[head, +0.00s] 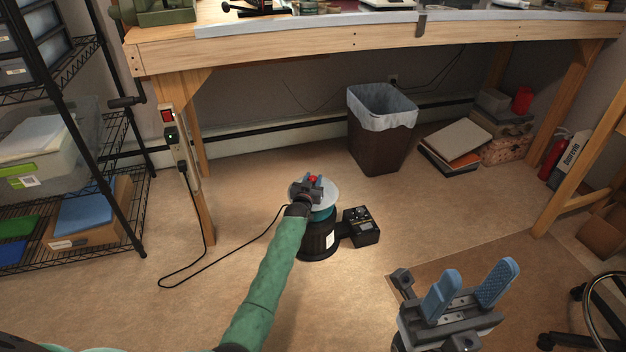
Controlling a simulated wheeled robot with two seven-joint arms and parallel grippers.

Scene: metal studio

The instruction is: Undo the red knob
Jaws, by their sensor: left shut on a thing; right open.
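The red knob (313,178) shows as a small red spot on top of a round machine with a pale disc top (329,193) and a dark, ribbed body (318,241). My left gripper (313,184) is over the disc and shut on the knob; its jaws hide much of the knob. My green-sleeved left arm covers the near left side of the machine. My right gripper (470,288) is open and empty, with its blue finger pads apart, at the lower right, away from the machine.
A black control box (361,227) sits right of the machine. A black cable (222,257) runs over the floor to a power strip (180,143) on the bench leg. A bin (381,137) stands behind. A wire shelf (70,150) is at left, a wooden bench (300,48) above.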

